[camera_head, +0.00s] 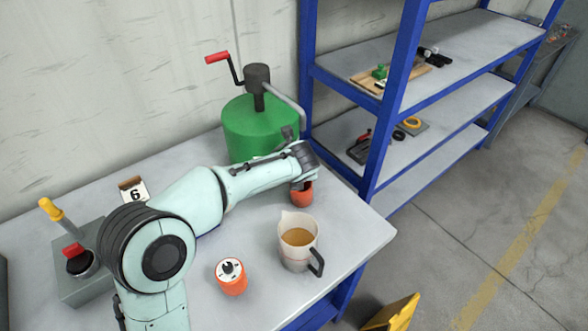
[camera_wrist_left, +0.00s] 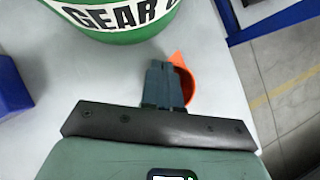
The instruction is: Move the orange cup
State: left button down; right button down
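The orange cup (camera_head: 302,198) stands near the right end of the grey table, beside the green drum. It also shows in the left wrist view (camera_wrist_left: 186,82), partly hidden behind the fingers. My left gripper (camera_head: 301,184) reaches down to it from above. In the left wrist view its two fingers (camera_wrist_left: 163,84) are close together at the cup's left side and appear shut on its wall; the contact itself is hidden. My right gripper is in neither view.
A measuring jug (camera_head: 297,245) with brown liquid stands in front of the cup. A green drum (camera_head: 258,130) with a crank is behind. An orange timer-like object (camera_head: 231,277) is nearer. A blue shelf (camera_head: 380,140) borders the table's right end. A control box (camera_head: 80,275) stands left.

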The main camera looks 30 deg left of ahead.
pick_arm(q)
jog(key=p+v, duration=0.1)
jog(key=v, duration=1.2)
jog(key=shift+s+d+r, duration=0.1)
jog(key=shift+r, duration=0.05)
